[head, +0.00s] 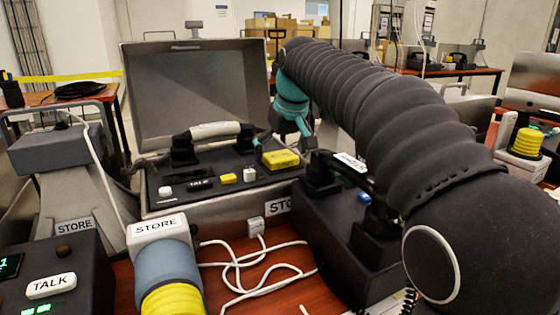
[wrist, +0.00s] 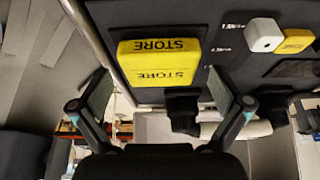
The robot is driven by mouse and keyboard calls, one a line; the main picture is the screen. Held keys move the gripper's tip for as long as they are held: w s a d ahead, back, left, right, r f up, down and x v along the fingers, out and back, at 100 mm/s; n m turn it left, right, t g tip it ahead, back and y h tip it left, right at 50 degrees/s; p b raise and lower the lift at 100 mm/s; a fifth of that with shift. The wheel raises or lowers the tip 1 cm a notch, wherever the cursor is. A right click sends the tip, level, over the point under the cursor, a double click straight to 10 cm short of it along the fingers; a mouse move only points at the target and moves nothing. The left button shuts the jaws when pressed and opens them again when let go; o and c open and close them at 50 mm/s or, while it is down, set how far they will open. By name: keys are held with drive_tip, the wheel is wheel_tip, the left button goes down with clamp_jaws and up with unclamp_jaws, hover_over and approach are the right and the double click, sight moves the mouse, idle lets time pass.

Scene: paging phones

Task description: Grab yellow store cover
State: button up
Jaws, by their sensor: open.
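The yellow store cover (head: 281,158) is a small yellow block at the right end of the dark panel in the open grey case. In the wrist view the yellow store cover (wrist: 158,62) shows upside-down STORE lettering on two faces. My gripper (head: 284,142) hangs above the cover with its teal and dark fingers spread. In the wrist view my gripper (wrist: 160,88) is open, one finger toward each side of the cover, with nothing held. I cannot tell how much height lies between fingertips and cover.
A white-topped handset (head: 214,130) lies across the back of the panel. A small yellow button (head: 228,178) and a white button (head: 249,175) sit left of the cover. A dark phone box (head: 345,240) stands close at the right. White cable (head: 255,268) lies loose on the table.

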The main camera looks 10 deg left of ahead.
drive_tip(key=c, duration=1.2)
drive_tip(key=shift+r, duration=0.1)
